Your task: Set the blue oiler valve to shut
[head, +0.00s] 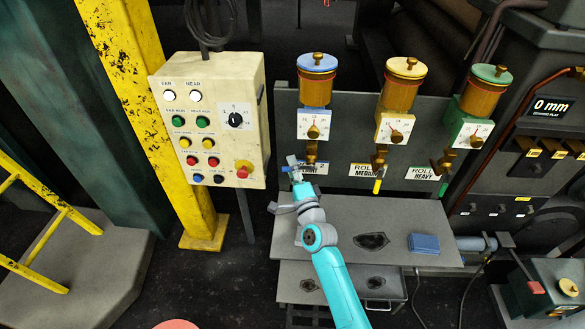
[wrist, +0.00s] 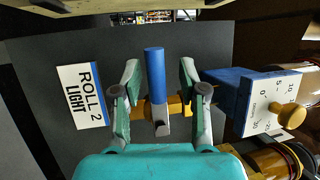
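The blue oiler (head: 315,62) is the leftmost of three on the grey panel, with a white dial (head: 314,124) and brass valve (head: 311,150) below. In the wrist view its blue valve handle (wrist: 154,78) lies crosswise to the oiler's upright line, pointing left as seen from the head. My gripper (head: 292,162) is at this valve, partly hiding it in the head view. In the wrist view my gripper (wrist: 159,66) is open, one finger on each side of the handle, with gaps showing.
The yellow-handled valve (head: 377,186) and green-handled valve (head: 443,188) hang to the right. A cream button box (head: 210,120) stands close on the left. A grey shelf (head: 400,215) with a blue block (head: 424,243) lies below.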

